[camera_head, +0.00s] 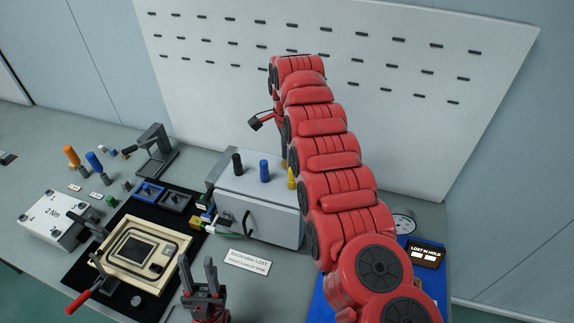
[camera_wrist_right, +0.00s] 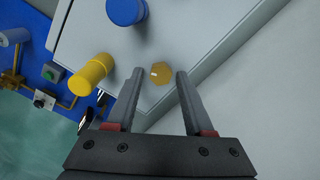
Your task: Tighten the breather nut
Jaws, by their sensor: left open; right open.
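A brass hexagonal nut (camera_wrist_right: 164,75), which looks like the breather nut, sits on the grey box top in the right wrist view. A small light mark shows on its side. My right gripper (camera_wrist_right: 158,82) is open, with its fingertips on either side of the nut in the picture. I cannot tell whether they are level with it or above it. In the head view my right arm covers most of this gripper. My left gripper (camera_head: 199,268) is open and empty at the bottom of the head view, pointing up.
The grey box (camera_head: 262,205) carries a black knob (camera_head: 237,163), a blue knob (camera_head: 264,171) and a yellow knob (camera_head: 292,180). The yellow knob is close left of my right fingers in the wrist view. A wooden fixture (camera_head: 145,255) and a torque block (camera_head: 50,218) stand left.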

